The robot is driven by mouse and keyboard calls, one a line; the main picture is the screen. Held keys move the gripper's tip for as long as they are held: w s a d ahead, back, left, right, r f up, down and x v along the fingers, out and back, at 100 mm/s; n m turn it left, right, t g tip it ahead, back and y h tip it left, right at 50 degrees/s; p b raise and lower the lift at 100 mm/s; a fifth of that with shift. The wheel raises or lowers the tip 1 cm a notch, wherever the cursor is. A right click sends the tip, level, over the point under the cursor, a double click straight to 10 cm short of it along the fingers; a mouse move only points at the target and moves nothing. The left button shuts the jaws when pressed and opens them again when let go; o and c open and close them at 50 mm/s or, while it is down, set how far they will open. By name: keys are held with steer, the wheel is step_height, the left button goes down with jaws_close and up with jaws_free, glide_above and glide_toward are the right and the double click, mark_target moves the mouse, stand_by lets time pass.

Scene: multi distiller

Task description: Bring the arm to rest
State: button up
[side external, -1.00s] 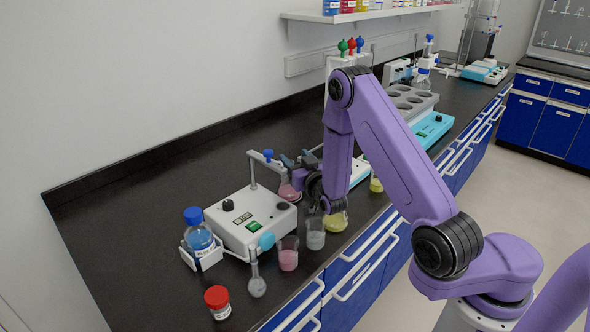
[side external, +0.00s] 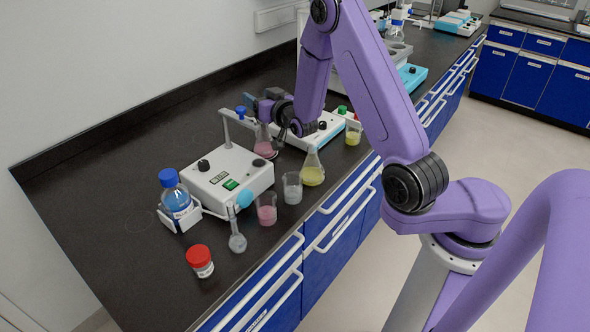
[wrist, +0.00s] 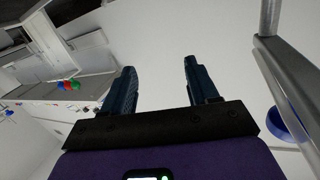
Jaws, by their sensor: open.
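My gripper (wrist: 160,70) is open in the wrist view, with two dark fingers apart and only a pale surface behind the gap. In the side external view my gripper (side external: 263,106) is small and dark at the end of my purple arm. It appears just above a flask with pink liquid (side external: 264,146) beside the white stirrer box (side external: 230,180). It holds nothing that I can see. Whether it touches the flask's neck or the stand cannot be told from this angle.
A conical flask with yellow liquid (side external: 312,170), a grey beaker (side external: 292,188), a pink beaker (side external: 266,209) and a small round flask (side external: 237,240) stand near the bench's front edge. A blue-capped bottle (side external: 175,195) and a red-capped jar (side external: 200,261) are left. A metal rod (wrist: 285,85) is close in the wrist view.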

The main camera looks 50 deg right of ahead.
steer(key=w+d+r+g+y, duration=0.1)
steer(key=d+r+g, duration=0.15)
steer(key=r, duration=0.35)
steer(key=w+d+r+g+y, duration=0.1)
steer(key=w+d+r+g, duration=0.1)
steer(key=d+r, duration=0.35)
steer(key=s+a+f+n+g+y, duration=0.2)
steer(key=s+a+f+n+g, duration=0.15)
steer(key=s+a, duration=0.5)
steer(key=s+a+f+n+g+y, duration=0.2)
steer(key=s+a+n, duration=0.35)
steer(key=a, duration=0.65)
steer(key=s+f+n+g, duration=0.1)
steer(key=s+n+g, duration=0.2)
steer(key=s, duration=1.1)
steer(key=s+d+f+n+g, duration=0.1)
steer(key=s+n, duration=0.4)
steer(key=s, duration=1)
steer(key=shift+s+f+g+h, duration=0.15)
steer(key=shift+f+g+h, duration=0.15)
steer(key=shift+f+g, duration=0.6)
